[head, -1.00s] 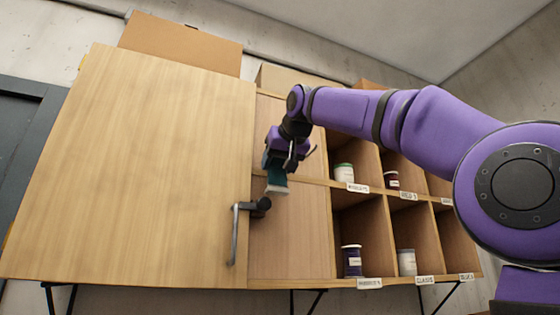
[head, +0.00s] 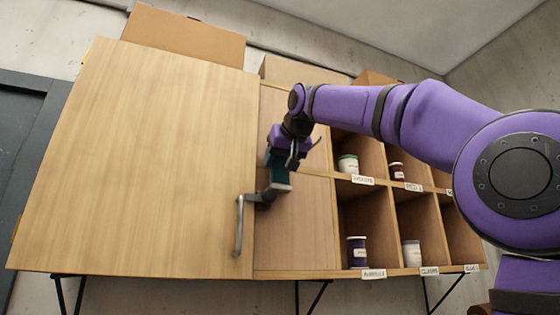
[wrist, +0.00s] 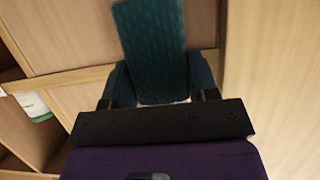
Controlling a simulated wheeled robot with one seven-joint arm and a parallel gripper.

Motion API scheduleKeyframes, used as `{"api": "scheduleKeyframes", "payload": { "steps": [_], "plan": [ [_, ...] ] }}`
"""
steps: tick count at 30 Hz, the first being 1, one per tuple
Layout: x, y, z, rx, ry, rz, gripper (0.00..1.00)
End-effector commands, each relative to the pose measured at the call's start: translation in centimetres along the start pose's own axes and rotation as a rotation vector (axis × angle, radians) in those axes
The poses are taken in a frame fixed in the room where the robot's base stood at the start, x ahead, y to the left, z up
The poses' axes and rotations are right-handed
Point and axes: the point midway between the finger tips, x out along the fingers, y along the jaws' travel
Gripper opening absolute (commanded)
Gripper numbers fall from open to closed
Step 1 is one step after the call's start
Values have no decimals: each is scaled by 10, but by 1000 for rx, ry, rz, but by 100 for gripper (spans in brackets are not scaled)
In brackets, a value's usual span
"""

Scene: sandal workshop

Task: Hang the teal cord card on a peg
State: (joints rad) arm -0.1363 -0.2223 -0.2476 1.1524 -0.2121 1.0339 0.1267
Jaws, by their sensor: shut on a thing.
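My gripper (head: 283,160) is shut on the teal cord card (head: 278,171), which hangs below the jaws in front of the cabinet's wooden middle panels. In the wrist view, the card (wrist: 152,42) is a dark teal slab with a pale lower edge, between the two fingers of my gripper (wrist: 160,88). In the head view, the card's lower end is close to the dark mount of a door handle (head: 240,225); I cannot tell whether they touch. I cannot make out a peg in either view.
A large wooden door (head: 140,160) fills the left. Open cubbies on the right hold several jars, such as a purple one (head: 357,252) and a green-lidded one (head: 348,164). Cardboard boxes (head: 185,42) stand on top of the cabinet.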

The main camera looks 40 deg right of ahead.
Motion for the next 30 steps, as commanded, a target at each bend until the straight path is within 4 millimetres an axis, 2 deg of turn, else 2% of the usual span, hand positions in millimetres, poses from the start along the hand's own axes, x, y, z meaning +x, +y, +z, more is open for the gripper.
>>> {"api": "scheduleKeyframes", "payload": {
  "steps": [2,3,6,7,15,19,30],
  "plan": [
    [0,0,0,0,0,0,29],
    [0,0,0,0,0,0,56],
    [0,0,0,0,0,0,79],
    [0,0,0,0,0,0,84],
    [-1,0,0,0,0,0,84],
    [-10,1,0,1,1,0,84],
    [-74,0,0,0,3,0,84]
  ]
}}
